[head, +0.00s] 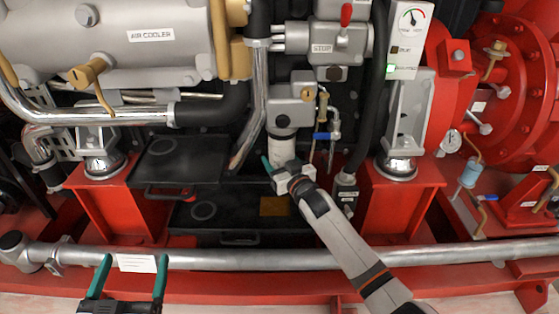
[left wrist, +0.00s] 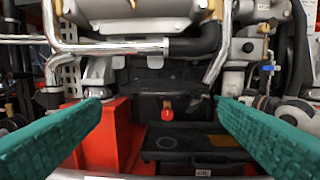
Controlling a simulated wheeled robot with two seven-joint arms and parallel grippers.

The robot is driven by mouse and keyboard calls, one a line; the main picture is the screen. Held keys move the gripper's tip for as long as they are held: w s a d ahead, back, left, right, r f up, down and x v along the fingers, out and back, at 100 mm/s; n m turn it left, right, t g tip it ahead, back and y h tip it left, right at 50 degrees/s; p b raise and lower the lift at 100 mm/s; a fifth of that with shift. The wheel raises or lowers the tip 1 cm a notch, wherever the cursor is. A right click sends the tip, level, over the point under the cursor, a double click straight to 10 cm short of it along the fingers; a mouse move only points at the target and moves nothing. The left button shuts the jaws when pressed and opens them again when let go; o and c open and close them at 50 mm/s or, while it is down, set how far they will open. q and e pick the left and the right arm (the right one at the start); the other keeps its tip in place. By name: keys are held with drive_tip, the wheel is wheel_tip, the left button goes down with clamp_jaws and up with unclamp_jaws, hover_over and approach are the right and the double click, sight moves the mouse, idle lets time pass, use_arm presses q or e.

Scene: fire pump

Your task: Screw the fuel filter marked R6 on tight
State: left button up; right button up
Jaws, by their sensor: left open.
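A white cylindrical fuel filter (head: 282,148) hangs upright under a grey filter head (head: 291,105) in the middle of the head view. It also shows in the left wrist view (left wrist: 233,82). I cannot read an R6 mark. My right gripper (head: 278,166) is at the filter's lower end, with one green finger showing at its left; the other finger is hidden, and I cannot tell whether it grips. My left gripper (head: 130,275) is open and empty low in the head view, in front of the silver pipe. Its green fingers (left wrist: 160,120) are spread wide in the left wrist view.
A long silver pipe (head: 215,259) runs across the front. Black cases (head: 180,160) lie between two red pedestals (head: 115,195). Left of the filter is a bent chrome pipe (head: 250,135); right of it are a blue-handled valve (head: 326,136) and a dark hose (head: 373,90).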

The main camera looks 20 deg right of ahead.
drive_tip(key=shift+a+m+h, duration=0.15)
drive_tip(key=shift+m+h, duration=0.45)
drive_tip(key=shift+h, duration=0.4)
drive_tip(key=shift+h+b, duration=0.3)
drive_tip(key=shift+b, duration=0.1)
use_arm(q)
drive_tip(key=shift+s+d+r+t+h, duration=0.1)
drive_tip(key=shift+r+t+h, duration=0.1)
drive_tip(key=shift+r+t, duration=0.45)
drive_tip(key=shift+s+d+r+t+h, duration=0.2)
drive_tip(key=shift+r+t, duration=0.2)
drive_tip(key=shift+r, duration=0.4)
drive_tip(key=shift+s+d+r+t+h, duration=0.1)
drive_tip(key=shift+r+t+h, duration=0.1)
drive_tip(key=shift+r+t, duration=0.45)
use_arm(e)
drive_tip(key=shift+m+h, duration=0.5)
